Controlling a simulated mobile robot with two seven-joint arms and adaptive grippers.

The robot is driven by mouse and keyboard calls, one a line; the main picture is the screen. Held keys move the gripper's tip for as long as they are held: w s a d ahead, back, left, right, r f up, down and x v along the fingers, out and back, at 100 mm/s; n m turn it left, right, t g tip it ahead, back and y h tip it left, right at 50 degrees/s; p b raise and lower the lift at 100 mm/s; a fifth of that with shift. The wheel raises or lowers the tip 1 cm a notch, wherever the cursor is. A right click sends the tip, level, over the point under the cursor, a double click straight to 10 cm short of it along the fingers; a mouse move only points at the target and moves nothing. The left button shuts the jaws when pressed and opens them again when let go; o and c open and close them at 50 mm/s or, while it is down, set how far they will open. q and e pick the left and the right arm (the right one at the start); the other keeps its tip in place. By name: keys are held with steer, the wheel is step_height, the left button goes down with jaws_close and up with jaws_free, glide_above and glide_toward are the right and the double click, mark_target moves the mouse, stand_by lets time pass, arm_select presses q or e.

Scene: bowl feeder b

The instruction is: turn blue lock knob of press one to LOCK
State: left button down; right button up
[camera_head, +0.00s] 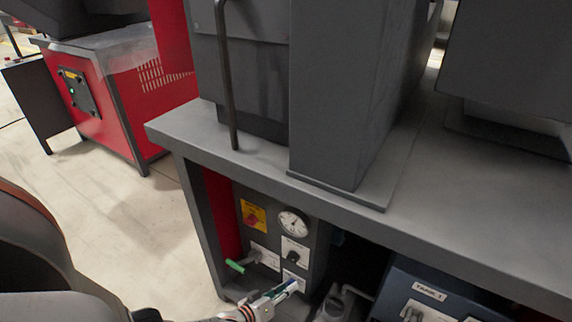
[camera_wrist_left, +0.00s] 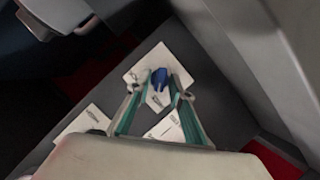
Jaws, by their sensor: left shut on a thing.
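The blue lock knob (camera_wrist_left: 160,77) sits on a white label plate (camera_wrist_left: 137,76) in the left wrist view. My left gripper (camera_wrist_left: 160,92) has its two fingertips on either side of the knob and is shut on it. In the head view the left gripper (camera_head: 288,290) reaches the lower part of the press's control panel (camera_head: 318,245), where it largely covers the knob. The lettering on the plate is too small to read, so the knob's setting cannot be told. My right gripper is not in view.
Above the gripper are a round gauge (camera_head: 294,222), a black knob (camera_head: 292,258) and a yellow plate with a red switch (camera_head: 253,216). A green-handled lever (camera_head: 236,266) juts out to the left. The grey tabletop (camera_head: 440,190) overhangs the panel. A dark blue tank unit (camera_head: 400,278) stands right.

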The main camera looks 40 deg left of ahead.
arm_select(q)
steer(key=m+y, duration=0.1)
steer(key=m+g+y+p, duration=0.1)
steer(key=m, duration=0.1)
steer(key=shift+d+m, duration=0.2)
steer(key=shift+m, duration=0.1)
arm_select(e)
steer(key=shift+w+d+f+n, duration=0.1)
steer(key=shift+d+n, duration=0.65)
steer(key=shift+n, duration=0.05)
arm_select(q)
steer(key=c, duration=2.1)
jaws_free()
steer(key=shift+c, duration=0.2)
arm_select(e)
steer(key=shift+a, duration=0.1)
arm_select(q)
steer(key=v, duration=1.2)
